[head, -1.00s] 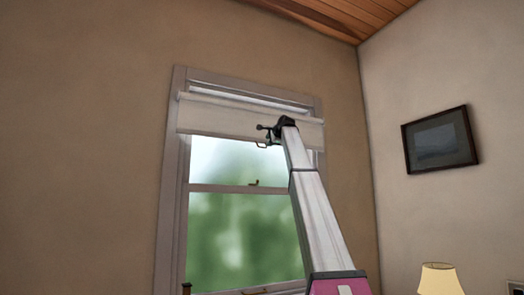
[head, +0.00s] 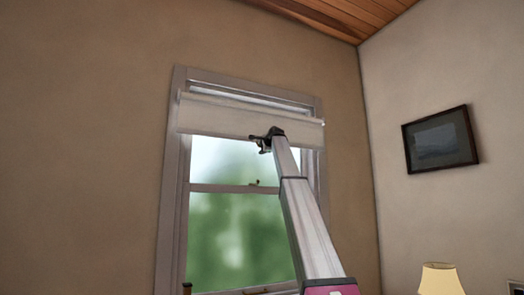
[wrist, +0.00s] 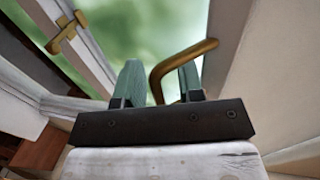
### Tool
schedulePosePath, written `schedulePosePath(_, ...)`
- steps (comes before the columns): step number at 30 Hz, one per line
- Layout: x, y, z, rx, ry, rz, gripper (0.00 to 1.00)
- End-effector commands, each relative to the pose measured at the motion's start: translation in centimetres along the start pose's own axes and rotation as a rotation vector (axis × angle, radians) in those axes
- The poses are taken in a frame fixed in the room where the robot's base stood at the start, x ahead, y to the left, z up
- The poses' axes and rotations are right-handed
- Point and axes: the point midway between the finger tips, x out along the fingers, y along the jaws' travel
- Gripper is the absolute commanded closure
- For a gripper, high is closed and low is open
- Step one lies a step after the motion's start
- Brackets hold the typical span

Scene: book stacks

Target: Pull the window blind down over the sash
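The white window blind (head: 215,115) is rolled mostly up and covers only the top of the window. Its hem hangs just above the glass, and the blind also fills the right of the wrist view (wrist: 245,65). The lower sash (head: 235,188) is uncovered. My gripper (head: 261,144) is at the blind's lower edge, right of its middle. In the wrist view its two teal fingers (wrist: 160,66) are apart. A brass pull handle (wrist: 183,57) loops from between them, past the right finger, to the blind. I see no firm grip on it.
A brass sash latch (head: 255,183) sits on the meeting rail, below my gripper. The window frame (head: 170,190) stands out around the glass. A dark picture frame (head: 440,139) hangs on the right wall, above a lamp (head: 440,279). The wall left of the window is bare.

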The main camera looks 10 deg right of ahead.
Motion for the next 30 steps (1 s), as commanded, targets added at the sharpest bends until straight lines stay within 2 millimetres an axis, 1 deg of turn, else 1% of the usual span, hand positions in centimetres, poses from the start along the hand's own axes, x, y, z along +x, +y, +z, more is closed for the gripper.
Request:
schedulePosePath(4, 0.0, 0.0, 0.0, 0.000, 0.000, 0.000, 0.65)
schedulePosePath(5, 0.0, 0.0, 0.0, 0.000, 0.000, 0.000, 0.72)
schedulePosePath(6, 0.0, 0.0, 0.0, 0.000, 0.000, 0.000, 0.85)
schedulePosePath(7, 0.0, 0.0, 0.0, 0.000, 0.000, 0.000, 0.94)
schedulePosePath(8, 0.0, 0.0, 0.0, 0.000, 0.000, 0.000, 1.00)
schedulePosePath(14, -0.1, 0.1, 0.0, -0.001, 0.000, 0.000, 1.00)
schedulePosePath(17, 0.0, 0.6, 0.0, -0.001, 0.000, 0.001, 1.00)
schedulePosePath(20, 0.2, 1.9, 0.1, -0.001, 0.000, 0.003, 1.00)
schedulePosePath(23, 0.6, 3.8, 0.2, -0.001, 0.000, 0.003, 1.00)
schedulePosePath(26, 1.1, 6.5, 0.3, -0.001, 0.000, 0.003, 1.00)
schedulePosePath(27, 1.4, 7.8, 0.3, -0.001, 0.000, 0.004, 1.00)
schedulePosePath(29, 1.7, 9.8, 0.4, -0.001, -0.001, 0.004, 1.00)
schedulePosePath(30, 2.0, 11.2, 0.4, 0.000, 0.000, 0.004, 1.00)
